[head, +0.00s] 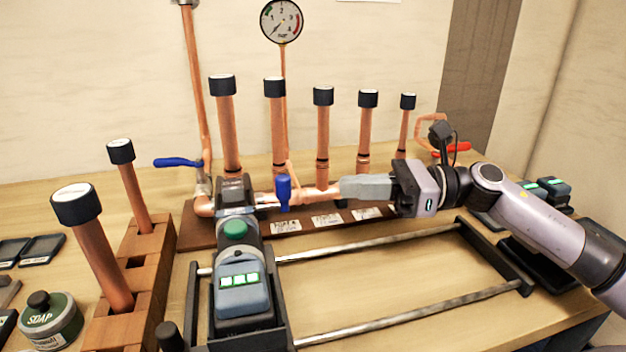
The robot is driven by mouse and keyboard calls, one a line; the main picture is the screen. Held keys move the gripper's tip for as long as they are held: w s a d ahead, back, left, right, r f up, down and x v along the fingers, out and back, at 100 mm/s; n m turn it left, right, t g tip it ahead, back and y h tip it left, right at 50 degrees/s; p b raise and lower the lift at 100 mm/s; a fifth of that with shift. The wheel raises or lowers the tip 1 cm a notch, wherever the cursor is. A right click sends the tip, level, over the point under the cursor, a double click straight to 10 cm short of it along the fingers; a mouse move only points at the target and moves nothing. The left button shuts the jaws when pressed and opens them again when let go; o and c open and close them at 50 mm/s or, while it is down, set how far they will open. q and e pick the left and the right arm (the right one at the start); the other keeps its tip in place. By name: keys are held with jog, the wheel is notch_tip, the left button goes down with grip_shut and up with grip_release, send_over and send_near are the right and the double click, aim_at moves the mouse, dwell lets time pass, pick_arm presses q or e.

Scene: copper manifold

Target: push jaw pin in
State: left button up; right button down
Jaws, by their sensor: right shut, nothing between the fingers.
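A press tool with a green button (235,229) and a battery with lit green lights (240,281) lies in a black cradle at centre left. Its dark jaw head (235,188) points at the copper manifold (315,194). A pale metal piece (262,207) at the right side of the head may be the jaw pin; I cannot tell how deep it sits. My right gripper (345,188) reaches in from the right with its fingers shut and empty. Its tips point left, close to the manifold, apart from the jaw head. My left gripper is not in view.
A blue valve handle (283,190) stands between the right fingertips and the tool head. Several capped copper pipes rise behind. Two steel rails (400,315) cross the bench front. A wooden rack (147,255) with two capped pipes and a soap tin (50,318) are left.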

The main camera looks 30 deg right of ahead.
aim_at(288, 190)
jog(key=p+x, duration=0.2)
jog(key=x, duration=0.5)
jog(key=shift+p, duration=0.35)
jog(key=shift+w+a+r, duration=0.1)
jog(key=shift+w+a, duration=0.05)
jog(key=shift+a, duration=0.45)
jog(key=shift+w+a, duration=0.1)
jog(key=shift+a, duration=0.65)
jog(key=shift+s, duration=0.1)
